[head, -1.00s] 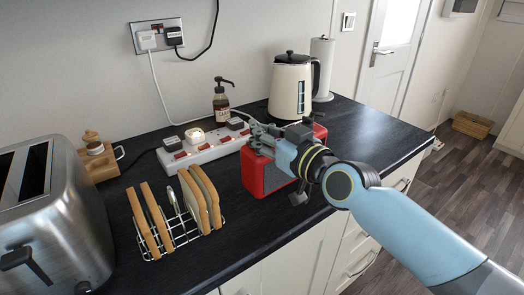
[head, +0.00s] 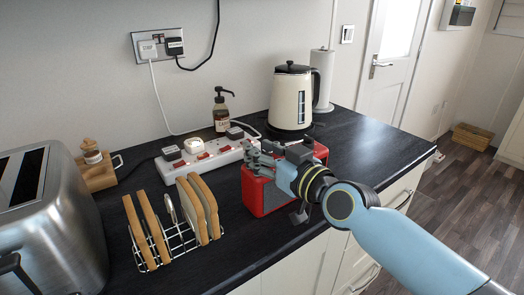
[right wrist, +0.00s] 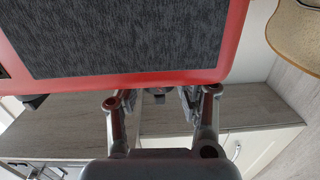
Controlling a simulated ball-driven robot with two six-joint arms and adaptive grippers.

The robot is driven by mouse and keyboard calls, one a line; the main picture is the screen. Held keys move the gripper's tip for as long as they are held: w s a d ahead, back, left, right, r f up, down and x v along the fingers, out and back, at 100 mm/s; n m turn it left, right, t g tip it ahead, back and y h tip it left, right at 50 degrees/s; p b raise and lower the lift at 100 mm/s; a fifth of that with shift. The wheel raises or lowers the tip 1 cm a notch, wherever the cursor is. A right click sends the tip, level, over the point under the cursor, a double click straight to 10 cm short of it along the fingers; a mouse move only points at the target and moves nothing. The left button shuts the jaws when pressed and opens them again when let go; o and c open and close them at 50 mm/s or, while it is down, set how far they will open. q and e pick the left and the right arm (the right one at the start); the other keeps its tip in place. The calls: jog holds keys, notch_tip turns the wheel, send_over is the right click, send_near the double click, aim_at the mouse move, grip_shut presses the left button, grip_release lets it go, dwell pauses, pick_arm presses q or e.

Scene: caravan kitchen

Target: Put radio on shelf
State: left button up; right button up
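The radio (head: 275,190) is a red box with a dark grille. It stands upright on the dark counter, and its red casing and grille also fill the top of the right wrist view (right wrist: 125,40). My right gripper (head: 260,160) reaches in from the right over the radio's top, its fingers by the top left end. In the right wrist view, the two fingers of my right gripper (right wrist: 160,105) stand apart at the radio's edge. The gap between them looks open; a small dark part there is unclear. My left gripper is out of view. No shelf can be made out clearly.
A white power strip (head: 205,160) lies close behind the radio. A toast rack (head: 165,240) and toaster (head: 50,215) stand to the left. A kettle (head: 291,98), soap bottle (head: 221,115) and paper roll (head: 323,85) stand behind. The counter (head: 375,145) is clear on the right.

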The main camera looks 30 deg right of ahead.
jog(key=shift+r, duration=0.25)
jog(key=s+d+p, duration=0.1)
jog(key=s, duration=1.1)
jog(key=shift+d+r, duration=0.15)
jog(key=shift+r, duration=0.05)
